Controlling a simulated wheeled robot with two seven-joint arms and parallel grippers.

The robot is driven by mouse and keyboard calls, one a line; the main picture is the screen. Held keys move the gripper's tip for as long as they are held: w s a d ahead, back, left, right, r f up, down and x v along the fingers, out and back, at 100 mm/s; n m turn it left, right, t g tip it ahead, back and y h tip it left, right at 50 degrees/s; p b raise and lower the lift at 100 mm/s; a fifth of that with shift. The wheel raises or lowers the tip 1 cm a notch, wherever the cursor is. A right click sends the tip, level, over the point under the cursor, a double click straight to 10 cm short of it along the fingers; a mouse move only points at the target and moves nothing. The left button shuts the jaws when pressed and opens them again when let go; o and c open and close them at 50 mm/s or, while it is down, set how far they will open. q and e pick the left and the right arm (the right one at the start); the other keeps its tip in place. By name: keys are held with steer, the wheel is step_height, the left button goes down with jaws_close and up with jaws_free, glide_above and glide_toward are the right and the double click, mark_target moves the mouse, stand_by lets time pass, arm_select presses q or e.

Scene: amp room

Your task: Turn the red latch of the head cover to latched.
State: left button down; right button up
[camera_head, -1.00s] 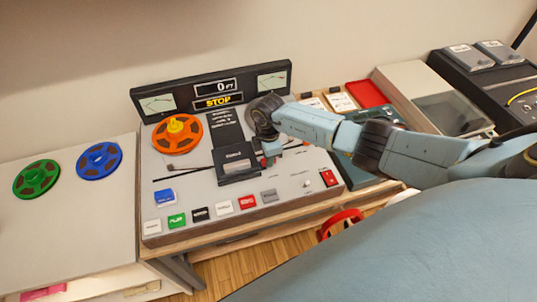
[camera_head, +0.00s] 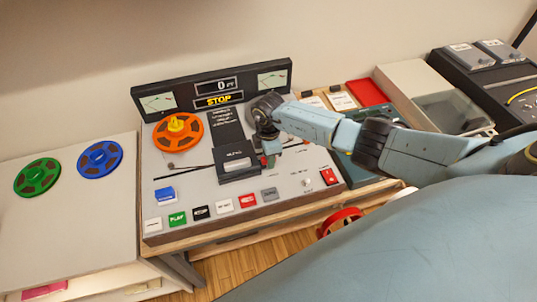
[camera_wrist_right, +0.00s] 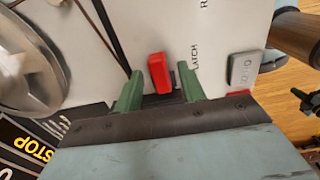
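The black head cover (camera_head: 236,163) stands on the grey panel of the tape deck (camera_head: 230,190). The red latch (camera_head: 264,161) shows as a small red patch at the cover's right side, partly hidden by my right gripper (camera_head: 271,149). In the right wrist view the red latch (camera_wrist_right: 160,73) stands next to the printed word LATCH. The green fingers of my right gripper (camera_wrist_right: 160,92) are apart, one on each side of the latch, with gaps visible beside it. I cannot tell their height over the panel. My left gripper is not in view.
An orange reel (camera_head: 178,132) lies at the deck's left, and a bare metal hub (camera_wrist_right: 32,70) is close to my right gripper. Coloured buttons (camera_head: 212,209) line the front edge. A red switch (camera_head: 329,177) sits at the right. Green and blue reels lie on the left table.

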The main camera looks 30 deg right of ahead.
step_height(320, 180, up, 13)
steer(key=p, duration=0.1)
steer(key=shift+r, duration=0.2)
stand_by(0.6)
